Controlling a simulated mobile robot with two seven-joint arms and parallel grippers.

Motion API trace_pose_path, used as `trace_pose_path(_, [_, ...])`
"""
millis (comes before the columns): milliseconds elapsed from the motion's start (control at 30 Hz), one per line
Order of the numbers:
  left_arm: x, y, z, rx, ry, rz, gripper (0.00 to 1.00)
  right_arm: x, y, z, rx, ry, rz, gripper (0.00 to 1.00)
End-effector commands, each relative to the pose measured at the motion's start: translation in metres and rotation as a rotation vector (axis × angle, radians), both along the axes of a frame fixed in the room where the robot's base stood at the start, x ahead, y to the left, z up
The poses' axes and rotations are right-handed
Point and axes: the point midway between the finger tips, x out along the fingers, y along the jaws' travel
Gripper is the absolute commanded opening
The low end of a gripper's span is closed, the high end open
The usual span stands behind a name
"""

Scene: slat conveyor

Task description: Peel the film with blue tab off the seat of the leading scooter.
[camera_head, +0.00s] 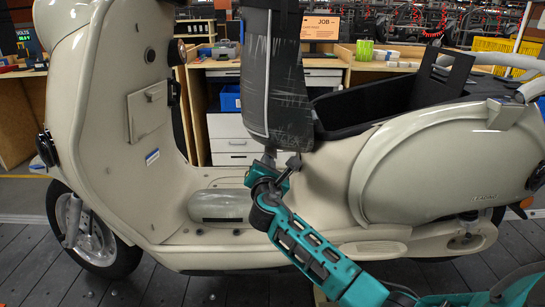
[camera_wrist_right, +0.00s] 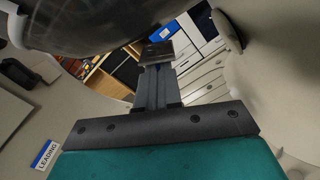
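The cream scooter (camera_head: 420,170) fills the head view, side on. Its dark grey seat (camera_head: 257,70) is tipped upright over the body. A clear film with pale creases (camera_head: 288,95) shows on the seat's right part. The seat's dark, glossy lower end also shows at the top left of the right wrist view (camera_wrist_right: 90,22). No blue tab can be made out. My right gripper (camera_head: 280,162) is just below the seat's lower end. In the wrist view its fingers (camera_wrist_right: 157,55) look closed together, with nothing visible between them. My left gripper is out of view.
A blue-and-white "LEADING" label (camera_wrist_right: 46,155) is on the scooter's body. The black storage box (camera_head: 365,105) stands open behind the seat. Workbenches with drawers (camera_head: 232,140) stand behind the scooter. Dark conveyor slats (camera_head: 40,265) run underneath.

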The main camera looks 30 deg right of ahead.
Motion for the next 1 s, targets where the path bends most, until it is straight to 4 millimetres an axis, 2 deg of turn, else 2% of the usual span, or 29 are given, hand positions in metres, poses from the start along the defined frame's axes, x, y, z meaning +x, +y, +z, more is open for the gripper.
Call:
trace_pose_path(300, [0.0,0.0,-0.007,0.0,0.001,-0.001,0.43,-0.01,0.026,-0.017,0.003,0.001,0.004,0.0])
trace_pose_path(733, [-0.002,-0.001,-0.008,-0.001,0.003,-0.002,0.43,-0.012,0.03,-0.019,0.002,0.002,0.004,0.0])
trace_pose_path(1000, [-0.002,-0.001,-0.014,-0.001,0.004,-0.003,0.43,-0.019,0.049,-0.031,0.003,0.002,0.004,0.0])
